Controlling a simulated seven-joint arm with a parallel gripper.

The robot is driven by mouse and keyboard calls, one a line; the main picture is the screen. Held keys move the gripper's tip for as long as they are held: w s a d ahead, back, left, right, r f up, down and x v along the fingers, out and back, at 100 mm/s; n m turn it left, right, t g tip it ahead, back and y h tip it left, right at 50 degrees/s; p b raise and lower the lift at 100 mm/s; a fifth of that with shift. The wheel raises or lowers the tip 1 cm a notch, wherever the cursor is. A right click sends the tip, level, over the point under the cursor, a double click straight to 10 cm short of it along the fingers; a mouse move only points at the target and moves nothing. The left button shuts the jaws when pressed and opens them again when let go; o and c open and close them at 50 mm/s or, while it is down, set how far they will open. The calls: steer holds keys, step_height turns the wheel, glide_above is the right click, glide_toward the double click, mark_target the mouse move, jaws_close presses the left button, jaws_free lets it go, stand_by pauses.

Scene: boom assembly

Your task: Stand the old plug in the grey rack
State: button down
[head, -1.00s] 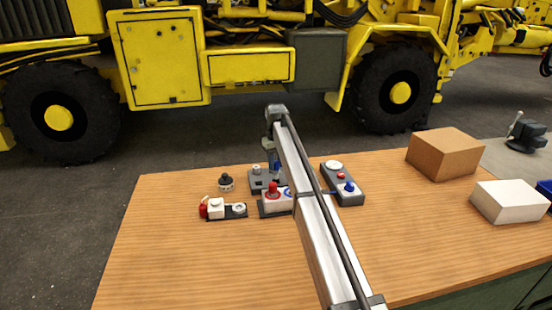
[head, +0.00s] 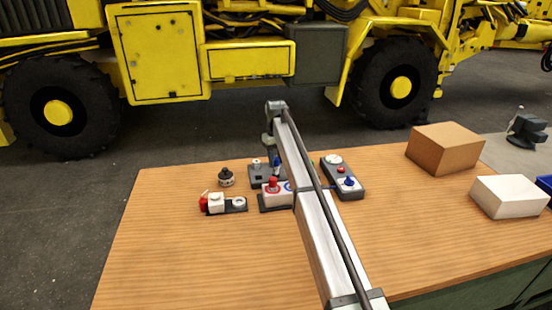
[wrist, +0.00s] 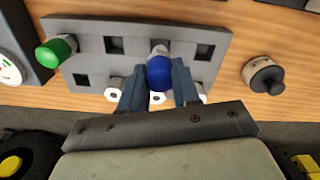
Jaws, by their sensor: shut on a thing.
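The grey rack (wrist: 98,62) with square holes lies below my gripper in the wrist view. It also shows in the head view (head: 257,181), partly behind my arm. My gripper (wrist: 158,90) is shut on a blue-capped plug (wrist: 160,72). The plug's pale lower body meets the rack in the row of holes farther from the gripper base. I cannot tell how deep it sits in its hole. A green-capped plug (wrist: 56,51) stands at the rack's left end. Empty holes show between the two plugs and to the right of the blue one.
A black round knob piece (wrist: 263,75) lies beside the rack. In the head view, a white unit with a red knob (head: 272,185), a small tray with a white block (head: 216,202) and a dark control box (head: 341,178) stand close by. A brown box (head: 445,149) and white box (head: 510,197) are at right.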

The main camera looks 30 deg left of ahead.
mark_target(276, 165)
steer(key=shift+f, duration=1.6)
stand_by(1.2)
steer(key=c, duration=0.7)
jaws_free()
steer(key=shift+c, duration=0.2)
steer(key=shift+r, duration=3.5)
